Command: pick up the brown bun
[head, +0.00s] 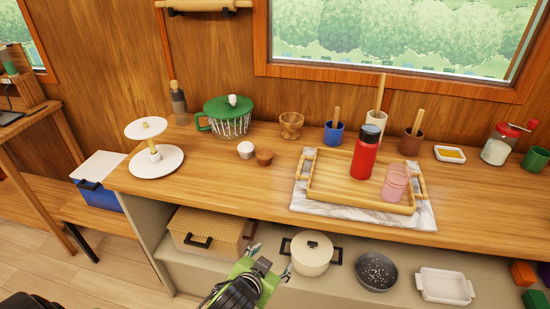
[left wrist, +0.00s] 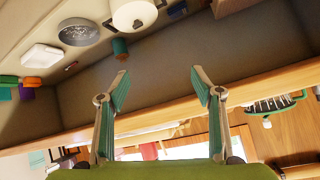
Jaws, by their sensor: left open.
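The brown bun (head: 264,157) is a small round thing on the wooden counter (head: 225,180), just right of a similar white one (head: 245,149). My left gripper (head: 268,264) is low in front of the counter, below the bun in the head view and well apart from it. In the left wrist view my left gripper (left wrist: 160,76) has its two green-padded fingers spread, with nothing between them. I cannot make out the bun in that view. My right gripper is not in view.
A wooden tray (head: 320,191) with a red bottle (head: 367,152) and a pink glass (head: 396,183) stands right of the bun. A white pot (head: 311,253) sits on the lower shelf. The counter before the bun is clear.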

